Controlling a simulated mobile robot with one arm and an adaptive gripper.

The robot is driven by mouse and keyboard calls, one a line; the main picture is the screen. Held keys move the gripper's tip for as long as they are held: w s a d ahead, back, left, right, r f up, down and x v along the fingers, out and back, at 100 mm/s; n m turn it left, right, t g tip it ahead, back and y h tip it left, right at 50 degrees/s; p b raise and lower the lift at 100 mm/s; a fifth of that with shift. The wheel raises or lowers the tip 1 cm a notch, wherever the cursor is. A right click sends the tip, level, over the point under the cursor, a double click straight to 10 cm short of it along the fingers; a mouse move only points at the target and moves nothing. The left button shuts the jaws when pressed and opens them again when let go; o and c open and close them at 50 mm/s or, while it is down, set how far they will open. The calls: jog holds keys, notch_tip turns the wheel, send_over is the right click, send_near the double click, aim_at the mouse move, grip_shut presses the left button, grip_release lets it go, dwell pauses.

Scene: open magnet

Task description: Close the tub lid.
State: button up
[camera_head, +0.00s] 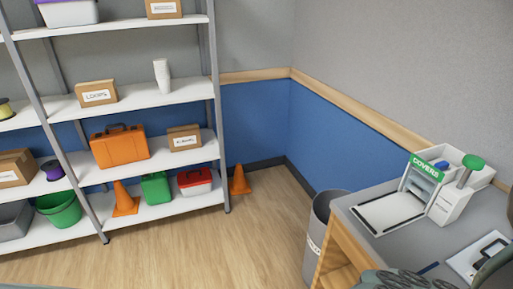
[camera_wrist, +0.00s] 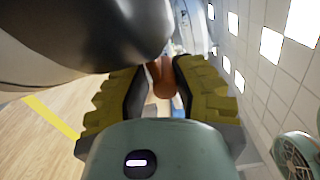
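No tub with a hinged lid stands out clearly. On the desk at the right of the head view, a white open-topped container (camera_head: 479,170) holds a blue item. In front of it is a white unit with a green "COVERS" sign (camera_head: 425,167) and a flat white tray with a dark edge. On the shelf's top left is a white tub (camera_head: 68,13) with purple at its upper edge, cut off by the frame. My gripper (camera_wrist: 155,85) shows in the wrist view with its yellow-and-black fingers apart. An orange-brown thing shows beyond the gap; nothing appears gripped.
The grey desk (camera_head: 372,192) stands at the right, with a grey bin (camera_head: 318,235) beside it. A shelf rack with boxes, an orange case (camera_head: 120,147), a red-lidded box (camera_head: 195,182) and cones stands at the left. The wooden floor (camera_head: 215,250) between them is clear.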

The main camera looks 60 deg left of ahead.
jog(key=shift+o, duration=1)
jog(key=shift+s, duration=0.1)
jog(key=w+a, duration=0.2)
jog(key=a, duration=1)
jog(key=shift+r, duration=0.1)
